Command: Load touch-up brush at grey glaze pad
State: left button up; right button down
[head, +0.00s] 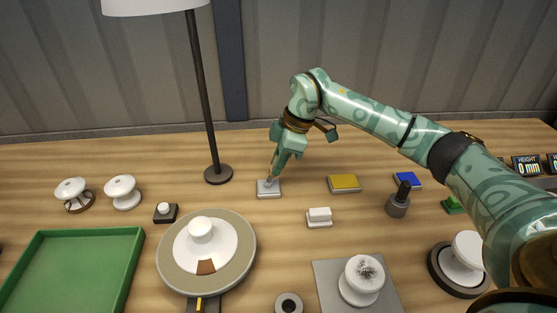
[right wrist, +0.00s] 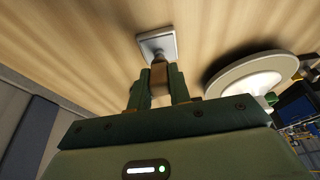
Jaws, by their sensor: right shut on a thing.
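The grey glaze pad (head: 262,193) is a small square block on the wooden table, left of the yellow pad; it also shows in the right wrist view (right wrist: 168,42). My right gripper (head: 274,173) is directly over it, pointing down. In the right wrist view, my right gripper (right wrist: 159,90) is shut on the touch-up brush (right wrist: 159,73), a short brownish piece between the fingers. The brush's dark tip reaches the pad's face; I cannot tell whether it presses on it. The fingers hide most of the brush in the head view. My left gripper is not in view.
A yellow pad (head: 344,184) and a blue pad (head: 407,179) lie to the right. A lamp base (head: 218,175) is close on the left. A round turntable (head: 243,262) bears a white insulator (head: 220,246). A green tray (head: 138,252) lies at the left.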

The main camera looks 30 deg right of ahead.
jog(key=shift+s+f+p, duration=0.1)
jog(key=shift+f+p, duration=0.1)
jog(key=shift+p, duration=0.2)
dwell(1.3)
jog(key=shift+r, duration=0.1)
notch_tip(320, 180, up, 7)
jog(key=p, duration=0.6)
jog(key=shift+r+p, duration=0.15)
jog(key=shift+p, duration=0.25)
